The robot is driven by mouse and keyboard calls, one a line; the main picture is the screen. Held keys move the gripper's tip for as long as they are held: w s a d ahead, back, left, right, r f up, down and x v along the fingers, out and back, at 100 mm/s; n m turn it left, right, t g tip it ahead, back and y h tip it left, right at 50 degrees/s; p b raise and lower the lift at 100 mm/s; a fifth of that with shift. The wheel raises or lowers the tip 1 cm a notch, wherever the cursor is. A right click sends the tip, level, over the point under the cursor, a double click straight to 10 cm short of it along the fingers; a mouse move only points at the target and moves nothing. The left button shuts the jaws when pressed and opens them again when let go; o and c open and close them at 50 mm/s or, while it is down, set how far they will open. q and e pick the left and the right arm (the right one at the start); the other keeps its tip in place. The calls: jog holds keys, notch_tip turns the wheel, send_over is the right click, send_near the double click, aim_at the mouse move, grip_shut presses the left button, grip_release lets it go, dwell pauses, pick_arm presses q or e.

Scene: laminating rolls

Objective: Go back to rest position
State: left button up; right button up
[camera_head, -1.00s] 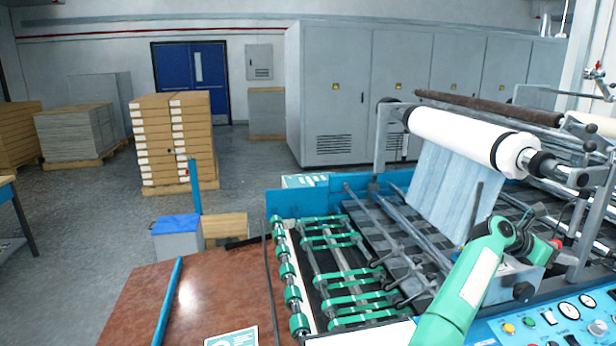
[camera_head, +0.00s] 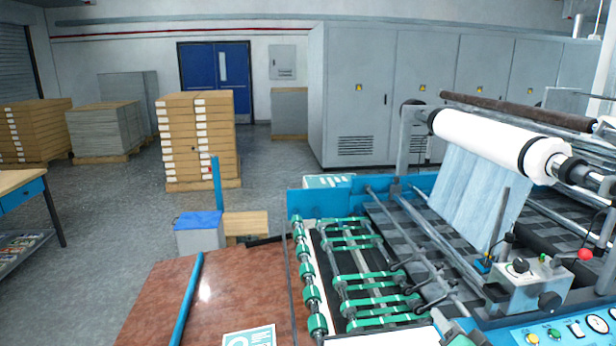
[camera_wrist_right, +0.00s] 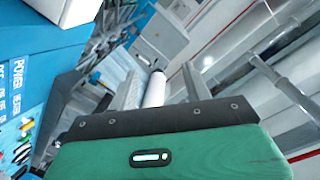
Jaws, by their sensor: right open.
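My right gripper (camera_wrist_right: 163,82) shows in the right wrist view as two grey fingers set apart beyond a dark mount and my green wrist. It is open, with no object visible between the fingertips; the white roll appears in the gap but lies beyond them. In the head view only a bit of my green right arm shows at the bottom edge, and the right gripper is not clearly seen there. My left gripper is in neither view.
The laminating machine fills the right, with a white film roll (camera_head: 490,142), green-banded rollers (camera_head: 365,282) and a grey control box (camera_head: 530,285). A brown board (camera_head: 235,295) lies in front. Stacked boxes (camera_head: 197,135) stand behind. Open floor lies left.

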jog(key=s+a+f+n+g+y, duration=0.1)
jog(key=s+a+f+n+g, duration=0.55)
jog(key=s+f, duration=0.6)
jog(key=s+a+f+n+g+h, duration=0.1)
jog(key=s+a+f+g, duration=0.2)
jog(key=s, duration=0.7)
jog(key=s+a+f+n+g, duration=0.1)
jog(key=s+f+n+g, duration=0.2)
jog(key=s, duration=0.7)
notch_tip(320, 180, down, 34)
jog(key=r+g+b, duration=0.1)
jog(key=g+b, duration=0.1)
jog(key=b, duration=0.3)
jog(key=s+d+f+b, duration=0.1)
jog(key=s+f+b, duration=0.1)
jog(key=s+f, duration=0.7)
jog(key=s+d+f+g+b, duration=0.1)
jog(key=s+d+f+b, duration=0.1)
jog(key=s+f, duration=0.8)
notch_tip(320, 180, down, 7)
jog(key=shift+s+r+m+h, duration=0.15)
jog(key=shift+r+m+h, duration=0.05)
jog(key=shift+m+h, duration=0.15)
